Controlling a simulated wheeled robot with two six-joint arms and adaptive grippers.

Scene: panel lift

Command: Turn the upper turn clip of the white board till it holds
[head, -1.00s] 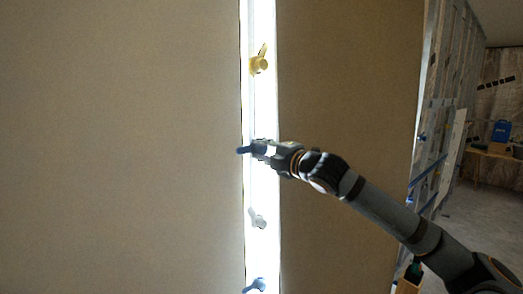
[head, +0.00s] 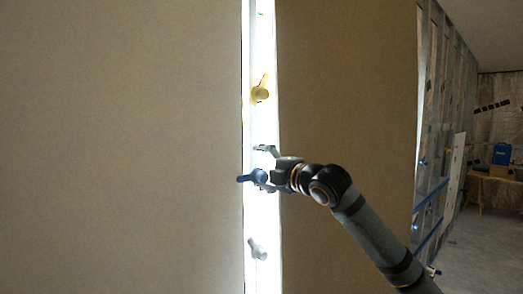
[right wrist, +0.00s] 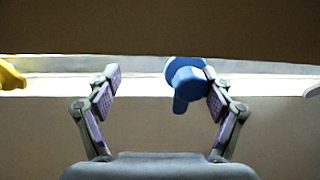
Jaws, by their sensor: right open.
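A blue turn clip (head: 258,176) sits on the bright strip between two tan panels, its handle pointing left to the left panel's edge. In the right wrist view the blue clip (right wrist: 187,76) shows its handle downward. My right gripper (head: 264,165) is open at the strip. One finger is above the blue clip, the other close against it; contact is unclear. In the wrist view the gripper (right wrist: 160,92) holds nothing between its fingers. A yellow clip (head: 260,94) is higher, handle up. A pale grey clip (head: 258,251) is lower. No board looks clearly white. My left gripper is out of view.
The tan left panel (head: 120,150) and tan right panel (head: 345,110) stand as flat walls beside the strip. A metal stud frame (head: 440,130) is at the right. Farther back are a wooden table (head: 490,176) and a blue case (head: 501,153).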

